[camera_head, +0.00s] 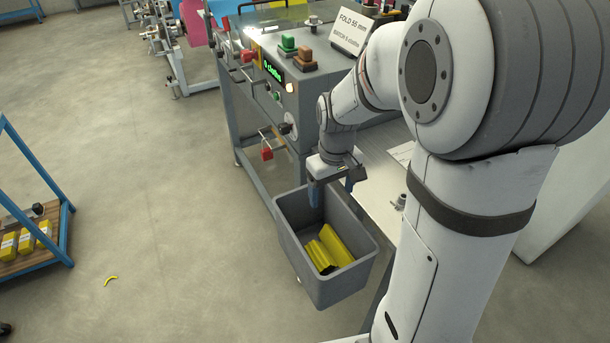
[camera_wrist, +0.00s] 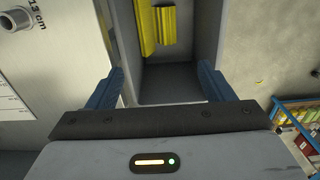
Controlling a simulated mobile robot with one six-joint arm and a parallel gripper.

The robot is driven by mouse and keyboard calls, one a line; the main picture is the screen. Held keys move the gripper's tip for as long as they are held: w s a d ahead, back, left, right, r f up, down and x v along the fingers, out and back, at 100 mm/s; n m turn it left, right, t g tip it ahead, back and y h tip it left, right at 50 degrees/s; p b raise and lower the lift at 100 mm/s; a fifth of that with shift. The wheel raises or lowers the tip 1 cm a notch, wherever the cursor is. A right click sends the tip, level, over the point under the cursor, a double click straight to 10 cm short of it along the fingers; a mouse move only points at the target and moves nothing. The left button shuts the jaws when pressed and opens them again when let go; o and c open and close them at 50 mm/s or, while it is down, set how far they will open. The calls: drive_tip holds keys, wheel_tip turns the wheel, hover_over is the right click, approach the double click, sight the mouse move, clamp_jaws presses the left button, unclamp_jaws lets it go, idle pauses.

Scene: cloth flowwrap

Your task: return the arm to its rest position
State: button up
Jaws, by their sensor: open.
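My gripper (camera_head: 330,188) hangs at the end of my white arm, over the back edge of a grey bin. In the wrist view my gripper (camera_wrist: 160,92) shows two blue fingers spread wide apart with nothing between them. The grey bin (camera_head: 345,290) holds yellow folded packs (camera_head: 328,250); the packs also show in the wrist view (camera_wrist: 146,28), at the far end of the bin from the fingers. My arm comes down from the upper right of the head view.
A grey machine (camera_head: 245,110) with a green display and buttons stands behind the bin. A pale worktop (camera_head: 380,190) lies right of the gripper. A blue-framed rack (camera_head: 62,225) stands at the left, and a small yellow piece (camera_head: 111,280) lies on the floor.

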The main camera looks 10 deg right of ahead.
drive_tip(key=s+r+m+t, duration=0.1)
drive_tip(key=s+r, duration=0.3)
drive_tip(key=s, duration=0.3)
drive_tip(key=s+r+m+t, duration=0.1)
drive_tip(key=s+r+m, duration=0.1)
drive_tip(key=s+r, duration=0.2)
drive_tip(key=s, duration=0.3)
drive_tip(key=shift+m+t, duration=0.3)
